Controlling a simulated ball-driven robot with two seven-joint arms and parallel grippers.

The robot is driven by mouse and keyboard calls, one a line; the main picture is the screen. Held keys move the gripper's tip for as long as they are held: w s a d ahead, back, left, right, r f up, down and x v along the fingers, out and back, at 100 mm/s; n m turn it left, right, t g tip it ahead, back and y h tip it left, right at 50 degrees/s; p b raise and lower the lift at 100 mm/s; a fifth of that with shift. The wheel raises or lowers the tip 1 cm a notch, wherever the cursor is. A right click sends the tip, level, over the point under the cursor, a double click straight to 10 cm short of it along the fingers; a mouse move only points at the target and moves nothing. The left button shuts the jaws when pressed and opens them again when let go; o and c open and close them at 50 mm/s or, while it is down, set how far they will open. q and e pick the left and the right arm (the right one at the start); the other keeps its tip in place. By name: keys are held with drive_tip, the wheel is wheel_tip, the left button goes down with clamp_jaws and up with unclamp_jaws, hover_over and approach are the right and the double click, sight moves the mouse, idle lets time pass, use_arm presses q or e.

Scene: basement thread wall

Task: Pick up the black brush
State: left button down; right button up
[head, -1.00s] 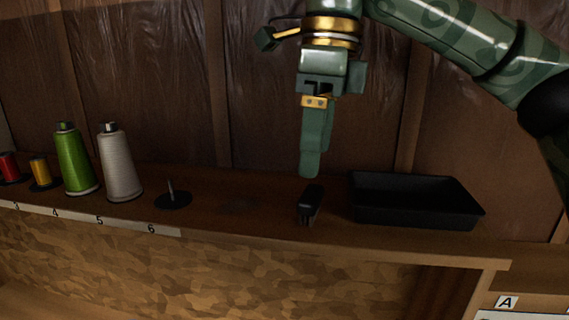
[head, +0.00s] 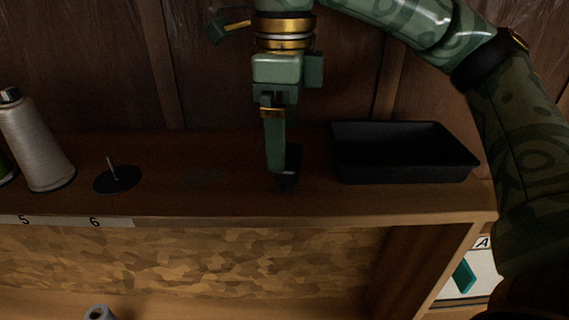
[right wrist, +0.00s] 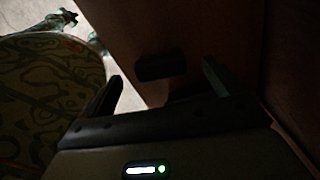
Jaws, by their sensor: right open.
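The black brush (head: 292,178) stands on the wooden shelf, left of the black tray (head: 405,175). My right gripper (head: 276,166) points down at it, and its fingers hide part of the brush in the head view. In the right wrist view the brush is a dark block (right wrist: 160,67) lying ahead, between the two spread fingers of the right gripper (right wrist: 162,84). The gripper is open and holds nothing. That view is dark, and I cannot tell whether a finger touches the brush. My left gripper is not in view.
A white thread cone (head: 35,145) and an empty spindle on a round black base (head: 117,180) stand to the left on the shelf. The wood between spindle and brush is clear. A plastic-covered wall (head: 200,60) rises close behind.

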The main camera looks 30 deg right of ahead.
sight(290, 154)
wheel_tip(290, 154, down, 2)
drive_tip(key=shift+d+f+p, duration=0.1)
drive_tip(key=shift+d+p, duration=0.05)
drive_tip(key=shift+p, duration=0.35)
drive_tip(key=shift+s+d+f, duration=0.1)
drive_tip(key=shift+s+f, duration=0.2)
drive_tip(key=shift+f, duration=0.3)
drive_tip(key=shift+s+d+f, duration=0.1)
drive_tip(key=shift+s+f, duration=0.2)
drive_tip(key=shift+f, duration=0.3)
drive_tip(key=shift+w, duration=0.2)
drive_tip(key=shift+w+a+f, duration=0.1)
drive_tip(key=shift+w, duration=0.15)
drive_tip(key=c, duration=0.9)
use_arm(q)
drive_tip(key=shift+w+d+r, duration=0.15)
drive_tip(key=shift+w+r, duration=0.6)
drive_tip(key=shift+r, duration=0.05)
use_arm(e)
drive_tip(key=shift+s, duration=0.25)
drive_tip(key=shift+c, duration=0.8)
